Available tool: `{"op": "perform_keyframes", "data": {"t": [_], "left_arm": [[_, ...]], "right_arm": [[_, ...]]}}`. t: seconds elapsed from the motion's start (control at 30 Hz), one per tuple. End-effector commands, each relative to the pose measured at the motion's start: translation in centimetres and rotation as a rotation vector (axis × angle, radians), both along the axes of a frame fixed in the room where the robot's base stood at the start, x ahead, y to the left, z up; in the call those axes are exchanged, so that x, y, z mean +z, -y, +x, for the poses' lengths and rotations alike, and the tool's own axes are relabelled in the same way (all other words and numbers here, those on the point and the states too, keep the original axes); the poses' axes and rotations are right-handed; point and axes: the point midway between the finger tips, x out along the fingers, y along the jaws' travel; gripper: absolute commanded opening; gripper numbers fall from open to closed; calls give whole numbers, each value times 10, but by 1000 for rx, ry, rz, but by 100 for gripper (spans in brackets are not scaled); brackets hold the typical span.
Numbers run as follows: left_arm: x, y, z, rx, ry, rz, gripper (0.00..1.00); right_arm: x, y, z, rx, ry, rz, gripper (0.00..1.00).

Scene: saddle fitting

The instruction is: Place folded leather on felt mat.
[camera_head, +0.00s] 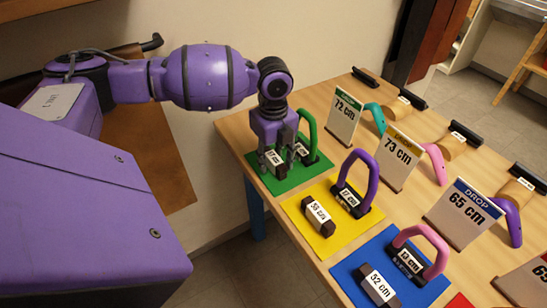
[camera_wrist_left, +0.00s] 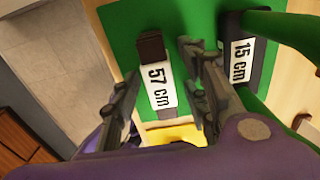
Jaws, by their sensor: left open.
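A dark brown folded leather (camera_head: 278,164) with a white 57 cm label is on the green felt mat (camera_head: 290,182) at the table's far left corner. It also shows in the left wrist view (camera_wrist_left: 152,47). My left gripper (camera_head: 276,150) is open and points down over it. In the left wrist view the fingers (camera_wrist_left: 160,72) are apart, one on each side of the leather. I cannot tell whether they touch it. My right gripper is not in view.
A green stirrup (camera_head: 311,136) labelled 15 cm stands close to the right of the gripper. The yellow mat (camera_head: 318,240) and blue mat (camera_head: 352,287) each hold a leather and a stirrup. A 72 cm sign (camera_head: 346,117) stands behind.

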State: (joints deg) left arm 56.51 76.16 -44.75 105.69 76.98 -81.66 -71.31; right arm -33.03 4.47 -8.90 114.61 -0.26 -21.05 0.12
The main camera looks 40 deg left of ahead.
Motion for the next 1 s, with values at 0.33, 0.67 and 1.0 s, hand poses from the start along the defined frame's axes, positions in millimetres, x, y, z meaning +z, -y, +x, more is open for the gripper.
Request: {"op": "perform_keyframes", "data": {"t": [0.33,0.67,1.0], "left_arm": [[46,0,1,-1,5,0,41],[109,0,1,0,3,0,41],[124,0,0,0,-1,0,41]], "right_arm": [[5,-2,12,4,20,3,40],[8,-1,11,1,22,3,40],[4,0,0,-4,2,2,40]]}}
